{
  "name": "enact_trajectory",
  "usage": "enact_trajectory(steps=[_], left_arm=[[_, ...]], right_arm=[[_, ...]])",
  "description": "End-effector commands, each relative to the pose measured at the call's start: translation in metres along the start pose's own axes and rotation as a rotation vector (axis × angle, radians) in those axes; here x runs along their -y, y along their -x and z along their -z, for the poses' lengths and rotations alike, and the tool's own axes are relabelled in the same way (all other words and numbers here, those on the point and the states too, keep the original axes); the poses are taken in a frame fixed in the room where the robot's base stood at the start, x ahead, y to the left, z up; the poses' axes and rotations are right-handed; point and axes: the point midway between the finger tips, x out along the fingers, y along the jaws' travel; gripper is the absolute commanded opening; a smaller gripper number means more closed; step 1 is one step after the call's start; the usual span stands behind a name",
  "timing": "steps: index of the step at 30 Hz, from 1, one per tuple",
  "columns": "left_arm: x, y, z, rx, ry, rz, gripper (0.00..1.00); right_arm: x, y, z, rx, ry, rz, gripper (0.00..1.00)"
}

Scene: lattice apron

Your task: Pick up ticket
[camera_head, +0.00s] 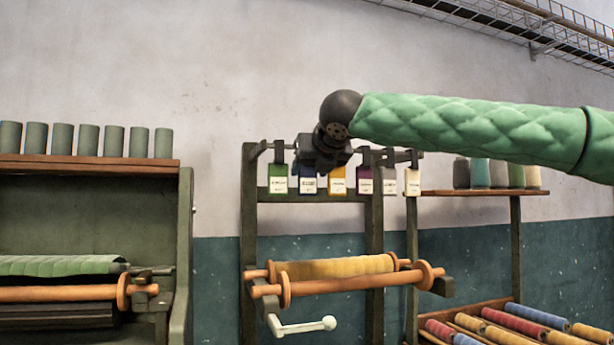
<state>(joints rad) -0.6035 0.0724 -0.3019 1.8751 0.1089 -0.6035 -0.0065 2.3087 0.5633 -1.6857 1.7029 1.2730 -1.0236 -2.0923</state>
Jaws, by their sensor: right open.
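Several tickets hang in a row from dark clips on a rail at the top of the dark green rack. They are a green ticket (278,178), a blue ticket (308,181), a yellow ticket (337,181), a purple ticket (365,181), a greyish ticket (389,181) and a cream ticket (412,181), with pale labels. My right gripper (320,162) is open in front of the rail, at the blue and yellow tickets, and hides their tops. I cannot tell whether it touches them. My left gripper is out of view.
Below the tickets, a roller with yellow cloth (335,268) and a white crank (302,327) jut out. A loom-like frame (185,250) stands left, with grey-green spools (88,140) on top. A shelf (468,193) and a tray of coloured spools (515,321) are at right.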

Motion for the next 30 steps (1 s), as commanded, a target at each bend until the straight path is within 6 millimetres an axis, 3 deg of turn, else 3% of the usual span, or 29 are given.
enact_trajectory(steps=[12,21,27,30], left_arm=[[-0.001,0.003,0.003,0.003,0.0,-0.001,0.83],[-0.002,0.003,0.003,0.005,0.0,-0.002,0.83],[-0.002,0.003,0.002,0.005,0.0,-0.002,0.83],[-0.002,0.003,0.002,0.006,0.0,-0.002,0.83]], right_arm=[[0.001,-0.048,0.001,0.0,0.001,0.001,0.53],[0.001,-0.052,0.002,0.0,0.0,0.0,0.53],[0.001,-0.052,0.002,-0.001,0.0,0.0,0.19],[0.001,-0.052,0.002,-0.001,0.0,0.0,0.19]])
